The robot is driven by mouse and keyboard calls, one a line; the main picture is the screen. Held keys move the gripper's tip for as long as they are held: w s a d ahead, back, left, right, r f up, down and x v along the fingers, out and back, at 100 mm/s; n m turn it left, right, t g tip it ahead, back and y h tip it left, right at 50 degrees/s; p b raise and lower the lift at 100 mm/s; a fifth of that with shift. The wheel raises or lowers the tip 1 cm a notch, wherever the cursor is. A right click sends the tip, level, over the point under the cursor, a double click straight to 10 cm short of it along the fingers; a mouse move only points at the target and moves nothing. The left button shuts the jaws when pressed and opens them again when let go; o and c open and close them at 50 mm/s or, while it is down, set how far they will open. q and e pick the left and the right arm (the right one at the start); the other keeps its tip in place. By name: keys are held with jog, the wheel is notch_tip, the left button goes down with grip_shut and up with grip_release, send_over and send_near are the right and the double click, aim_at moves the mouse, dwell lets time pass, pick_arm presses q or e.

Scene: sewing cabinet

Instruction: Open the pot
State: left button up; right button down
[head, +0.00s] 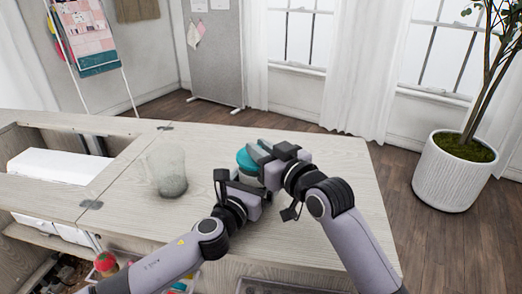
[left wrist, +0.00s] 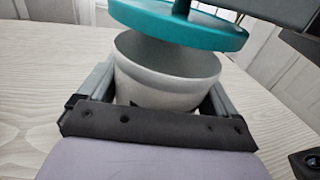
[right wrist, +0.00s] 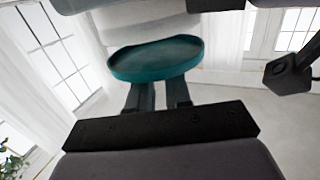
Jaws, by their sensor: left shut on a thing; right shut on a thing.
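The pot is a grey-white round vessel (left wrist: 165,82), upright on the pale wooden top in the left wrist view, its open mouth showing. My left gripper (head: 243,186) is shut on the pot body, one finger on each side. The teal lid (left wrist: 180,28) is above the rim with a clear gap, slightly tilted. My right gripper (head: 268,160) is shut on the lid's knob; the lid also shows between its fingers and the pot side in the right wrist view (right wrist: 157,58). In the head view the teal lid (head: 246,158) is partly covered and the pot body is mostly hidden by my grippers.
A clear glass jar (head: 168,174) stands on the cabinet top (head: 335,165) to the left of my grippers. An opening with a white object (head: 60,165) lies further left. The top's right side is clear. A white planter (head: 460,168) stands on the floor beyond.

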jog(key=shift+r, duration=2)
pick_arm(q)
jog(key=o, duration=1.2)
